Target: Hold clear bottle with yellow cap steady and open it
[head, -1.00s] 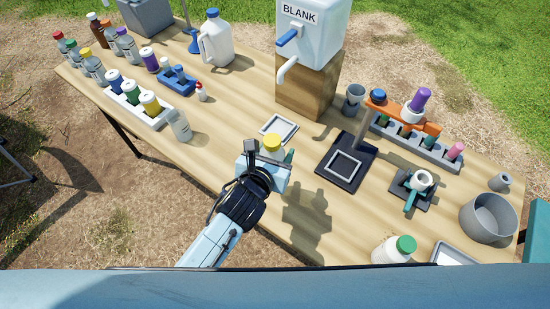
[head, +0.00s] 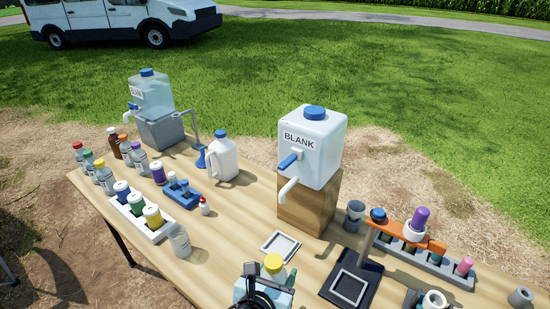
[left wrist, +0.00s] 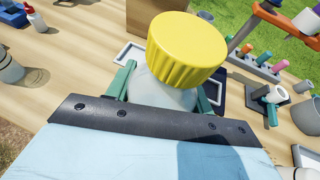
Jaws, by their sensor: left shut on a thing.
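The clear bottle (left wrist: 160,92) with its yellow cap (left wrist: 187,48) stands upright between the teal fingers of my left gripper (left wrist: 162,98) in the left wrist view. The gripper is shut on the bottle's body, below the cap. The cap is on the bottle. In the head view the yellow cap (head: 273,264) shows at the bottom middle, above my left gripper (head: 274,285), which hides most of the bottle. The bottle's base is hidden, so I cannot tell whether it touches the table. My right gripper is not in view.
The BLANK jug (head: 312,150) stands on a wooden block (head: 308,205) behind the bottle. A small white-framed tray (head: 281,244) and a dark stand (head: 350,286) are close by. A white rack (head: 160,234) holds capped bottles at left. Bare table lies between rack and bottle.

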